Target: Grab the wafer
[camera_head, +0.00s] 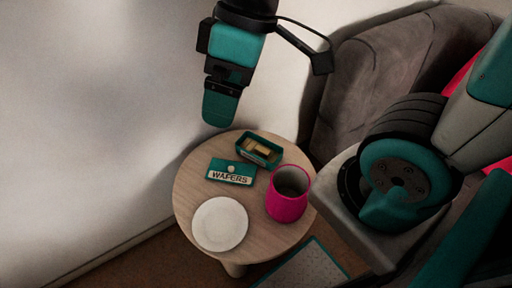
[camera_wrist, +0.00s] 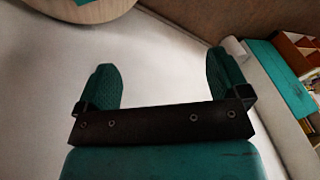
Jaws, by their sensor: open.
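A small teal box (camera_head: 249,152) stands open near the back of the round wooden table, with a tan wafer (camera_head: 264,149) inside it. My gripper (camera_head: 218,112) hangs above and behind the table, up and left of the box. The wrist view shows its two teal fingers (camera_wrist: 162,85) spread apart with nothing between them. Only a bit of the table and something teal on it show at that view's top edge.
The round table (camera_head: 190,188) also holds a white plate (camera_head: 220,224) at the front and a pink mug (camera_head: 287,206) right of the lid. A grey armchair (camera_head: 375,75) stands behind right. A shelf with books (camera_wrist: 297,55) shows at right in the wrist view.

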